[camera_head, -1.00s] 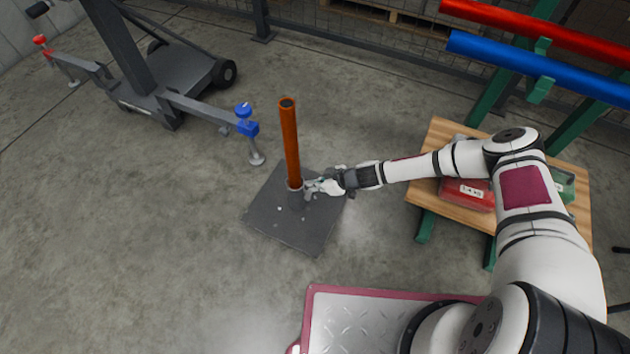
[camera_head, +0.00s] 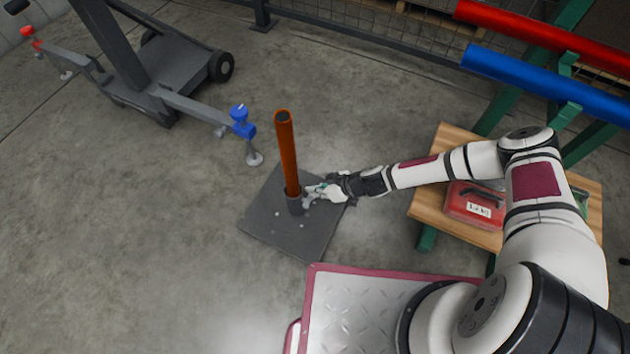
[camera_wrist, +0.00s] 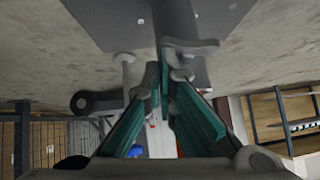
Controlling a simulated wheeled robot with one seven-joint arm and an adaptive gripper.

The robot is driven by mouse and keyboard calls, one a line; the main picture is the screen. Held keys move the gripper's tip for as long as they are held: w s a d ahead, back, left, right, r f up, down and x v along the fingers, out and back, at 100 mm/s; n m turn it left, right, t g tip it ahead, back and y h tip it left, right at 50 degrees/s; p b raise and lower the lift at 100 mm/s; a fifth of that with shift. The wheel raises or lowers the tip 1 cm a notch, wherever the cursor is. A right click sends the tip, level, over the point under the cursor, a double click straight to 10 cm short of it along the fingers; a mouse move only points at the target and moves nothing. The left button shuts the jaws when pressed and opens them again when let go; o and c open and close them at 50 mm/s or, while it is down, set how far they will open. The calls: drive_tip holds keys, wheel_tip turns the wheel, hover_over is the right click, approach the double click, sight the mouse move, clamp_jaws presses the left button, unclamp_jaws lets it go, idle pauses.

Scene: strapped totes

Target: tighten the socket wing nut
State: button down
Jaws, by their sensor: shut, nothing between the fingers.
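An orange pole (camera_head: 288,150) stands upright in a short dark socket (camera_head: 295,205) on a dark square base plate (camera_head: 270,222). My gripper (camera_head: 308,195) reaches in from the right, low beside the socket. In the wrist view its teal-padded fingers (camera_wrist: 161,78) come together at their tips, with nothing seen held. A grey lobed piece (camera_wrist: 190,45), likely the wing nut, shows just beyond the fingertips, beside the dark socket (camera_wrist: 175,18). I cannot tell whether the fingers touch it. In the head view the wing nut cannot be made out against the gripper.
A wheeled lifter with a blue clamp (camera_head: 242,125) on its leg stands at the back left. At the right, a wooden bench (camera_head: 425,205) holds a red case (camera_head: 472,207). A rack carries a blue tube (camera_head: 545,82) and a red tube (camera_head: 540,32). Floor left of the plate is clear.

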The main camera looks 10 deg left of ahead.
drive_tip(key=shift+f+b, duration=0.2)
drive_tip(key=shift+b, duration=0.15)
drive_tip(key=shift+w+d, duration=0.1)
drive_tip(key=shift+w, duration=0.05)
idle(0.3)
